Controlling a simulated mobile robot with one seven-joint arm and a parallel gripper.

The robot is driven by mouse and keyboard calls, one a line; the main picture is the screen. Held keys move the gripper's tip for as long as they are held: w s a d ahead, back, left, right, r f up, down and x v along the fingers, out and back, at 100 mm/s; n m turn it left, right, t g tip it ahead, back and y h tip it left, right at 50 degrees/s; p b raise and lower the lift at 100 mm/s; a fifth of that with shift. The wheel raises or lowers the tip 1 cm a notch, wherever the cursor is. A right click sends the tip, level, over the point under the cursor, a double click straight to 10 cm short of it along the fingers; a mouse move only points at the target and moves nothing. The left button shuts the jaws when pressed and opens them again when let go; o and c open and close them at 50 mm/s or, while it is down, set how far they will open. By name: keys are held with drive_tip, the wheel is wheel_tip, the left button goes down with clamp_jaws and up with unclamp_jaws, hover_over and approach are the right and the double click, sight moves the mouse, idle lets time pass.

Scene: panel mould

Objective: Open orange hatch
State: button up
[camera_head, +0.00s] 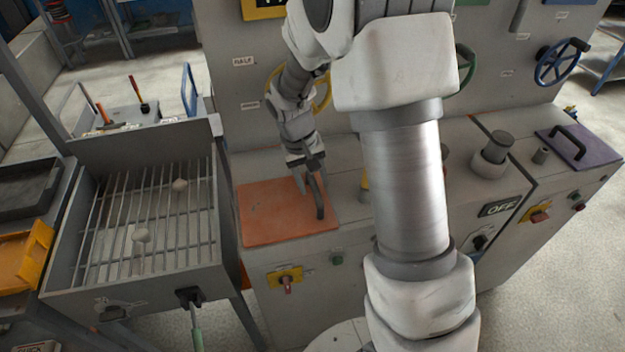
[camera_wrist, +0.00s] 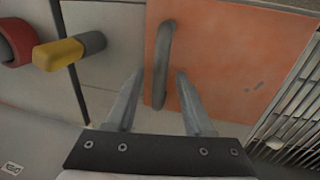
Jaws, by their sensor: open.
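The orange hatch (camera_head: 268,212) lies flat and closed on the left end of the grey cabinet top in the head view. It also fills the upper right of the wrist view (camera_wrist: 225,60). Its dark handle (camera_head: 318,197) is a bar along the hatch's right side; in the wrist view the handle (camera_wrist: 163,62) runs up from between the fingertips. My gripper (camera_head: 308,178) is above the handle. In the wrist view my gripper (camera_wrist: 156,75) is open, with one finger on each side of the handle's near end. I cannot tell whether either finger touches it.
A grill tray (camera_head: 150,215) stands left of the cabinet. A yellow and grey knob (camera_wrist: 68,50) and a red part (camera_wrist: 15,42) are beside the hatch. A purple hatch (camera_head: 572,146) is at the far right. A yellow wheel (camera_head: 322,90) is on the panel behind.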

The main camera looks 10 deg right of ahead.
clamp_jaws()
idle(1.4)
